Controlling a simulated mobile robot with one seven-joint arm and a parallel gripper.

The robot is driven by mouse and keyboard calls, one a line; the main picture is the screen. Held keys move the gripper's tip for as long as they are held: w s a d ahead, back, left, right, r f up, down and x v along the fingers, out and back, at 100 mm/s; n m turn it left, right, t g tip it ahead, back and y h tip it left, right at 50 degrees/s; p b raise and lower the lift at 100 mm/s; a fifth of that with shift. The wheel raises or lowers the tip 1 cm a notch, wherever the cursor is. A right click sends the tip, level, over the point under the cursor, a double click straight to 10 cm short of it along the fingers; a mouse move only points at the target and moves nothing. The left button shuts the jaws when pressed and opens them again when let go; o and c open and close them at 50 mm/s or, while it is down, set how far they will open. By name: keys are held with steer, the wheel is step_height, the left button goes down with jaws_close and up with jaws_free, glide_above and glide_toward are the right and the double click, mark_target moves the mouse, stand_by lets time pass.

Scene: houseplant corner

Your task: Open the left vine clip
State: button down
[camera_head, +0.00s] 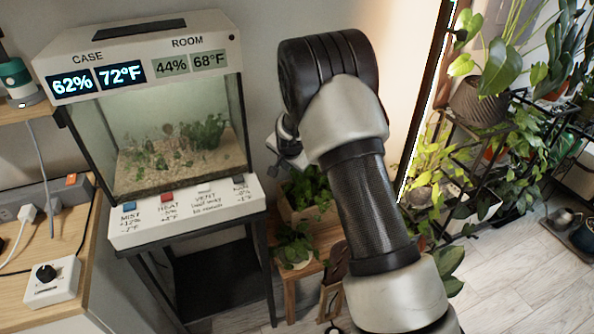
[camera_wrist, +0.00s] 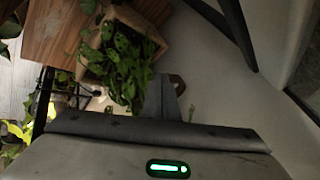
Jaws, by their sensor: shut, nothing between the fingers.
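I cannot make out a vine clip in either view. My gripper (camera_head: 273,168) is partly hidden behind my arm in the head view, beside the glass case's right edge and above the potted plants. In the wrist view, my gripper's fingers (camera_wrist: 173,88) show as a small grey shape beyond the hand. They are together with nothing between them. The plant in the planter also shows below my gripper in the head view (camera_head: 308,185).
The glass case (camera_head: 178,140) stands on a dark stand at left, with a labelled button panel (camera_head: 185,212) in front. A small potted plant (camera_head: 295,245) sits on a wooden stool. A plant rack (camera_head: 480,150) fills the right. Pale floor (camera_head: 510,285) is open at lower right.

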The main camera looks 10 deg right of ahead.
steer(key=shift+w+a, duration=0.55)
steer(key=shift+a, duration=0.35)
steer(key=shift+w+a, duration=0.5)
steer(key=shift+a, duration=0.35)
steer(key=shift+w, duration=0.1)
steer(key=shift+d, duration=0.15)
